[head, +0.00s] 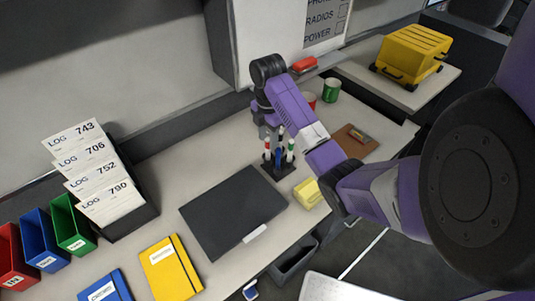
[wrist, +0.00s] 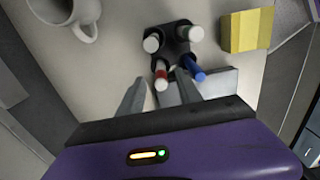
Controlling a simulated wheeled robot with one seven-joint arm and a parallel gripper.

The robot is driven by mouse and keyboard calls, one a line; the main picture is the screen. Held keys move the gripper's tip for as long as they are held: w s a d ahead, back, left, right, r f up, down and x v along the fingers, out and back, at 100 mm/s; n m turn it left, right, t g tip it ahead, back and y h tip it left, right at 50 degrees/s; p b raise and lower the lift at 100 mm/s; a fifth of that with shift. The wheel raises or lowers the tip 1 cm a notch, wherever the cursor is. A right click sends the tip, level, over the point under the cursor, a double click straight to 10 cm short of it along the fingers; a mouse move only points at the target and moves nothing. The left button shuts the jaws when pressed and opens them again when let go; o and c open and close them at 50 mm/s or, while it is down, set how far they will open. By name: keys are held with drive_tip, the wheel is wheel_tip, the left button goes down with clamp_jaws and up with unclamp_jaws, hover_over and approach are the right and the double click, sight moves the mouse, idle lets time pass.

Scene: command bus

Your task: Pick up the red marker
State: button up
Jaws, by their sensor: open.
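The red marker (wrist: 161,72) stands in a dark marker holder (wrist: 178,46) in the wrist view, its white end toward me. It lies between my open, empty gripper's (wrist: 159,90) two fingertips in the picture; I cannot tell whether either touches it. A blue marker (wrist: 194,69) is just right of the right finger. Other white-ended markers stand at the holder's far side. In the head view the red marker (head: 267,148) is at the left of the holder (head: 277,171), beside blue and green ones. My gripper is mostly hidden there by my arm.
A white mug (wrist: 72,13) and a yellow block (wrist: 247,30) are near the holder. A dark flat panel (head: 233,210) lies in front of it on the desk (head: 190,160).

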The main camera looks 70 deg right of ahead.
sight(268, 146)
wheel_tip(268, 146, down, 4)
drive_tip(key=shift+a+f, duration=0.1)
clamp_jaws()
idle(0.5)
